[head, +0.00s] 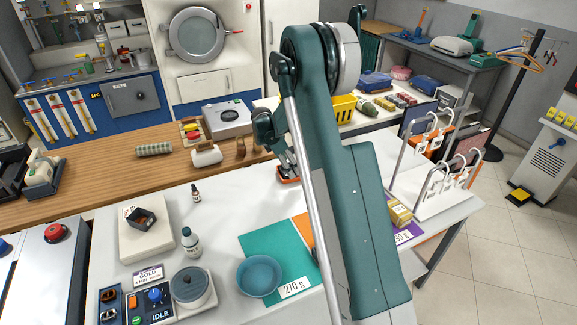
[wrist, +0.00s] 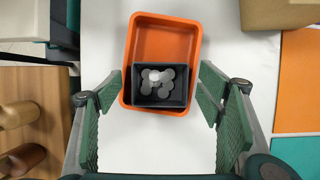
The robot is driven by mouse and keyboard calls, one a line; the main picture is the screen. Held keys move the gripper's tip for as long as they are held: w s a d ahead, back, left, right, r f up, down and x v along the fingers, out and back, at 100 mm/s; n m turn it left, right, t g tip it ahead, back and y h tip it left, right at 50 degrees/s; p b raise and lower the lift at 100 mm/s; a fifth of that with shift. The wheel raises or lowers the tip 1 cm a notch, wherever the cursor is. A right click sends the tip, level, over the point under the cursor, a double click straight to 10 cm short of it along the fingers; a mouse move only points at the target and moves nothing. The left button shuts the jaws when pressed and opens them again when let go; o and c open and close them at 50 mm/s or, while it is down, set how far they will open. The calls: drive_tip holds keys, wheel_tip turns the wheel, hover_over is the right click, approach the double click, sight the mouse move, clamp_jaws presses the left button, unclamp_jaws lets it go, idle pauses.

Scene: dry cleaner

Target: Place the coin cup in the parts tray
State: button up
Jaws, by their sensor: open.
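The coin cup (wrist: 184,90) is a small dark square cup holding several grey discs. In the wrist view it sits within the near end of the orange parts tray (wrist: 165,42), close to its near wall. Whether its base is flat on the tray floor is hard to tell. My gripper (wrist: 160,92) is open, its green fingers apart on the left and right of the cup and tray end, touching neither as far as I see. In the head view the tray (head: 288,180) shows only as an orange edge beside my gripper (head: 285,163); the cup is hidden there.
A white scale (head: 146,242) with a dark box (head: 141,218) stands left on the white table. A bottle (head: 191,243), a blue bowl (head: 259,275) and a teal mat (head: 262,243) are nearer. A wooden counter (head: 110,180) runs behind. White table is clear left of the tray.

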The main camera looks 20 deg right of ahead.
drive_tip(key=shift+r, duration=0.1)
drive_tip(key=shift+r+p, duration=0.6)
drive_tip(key=shift+r, duration=0.05)
drive_tip(key=v, duration=1.1)
drive_tip(key=shift+a+r+p, duration=0.25)
drive_tip(key=shift+r+p, duration=0.05)
drive_tip(key=shift+r, duration=0.1)
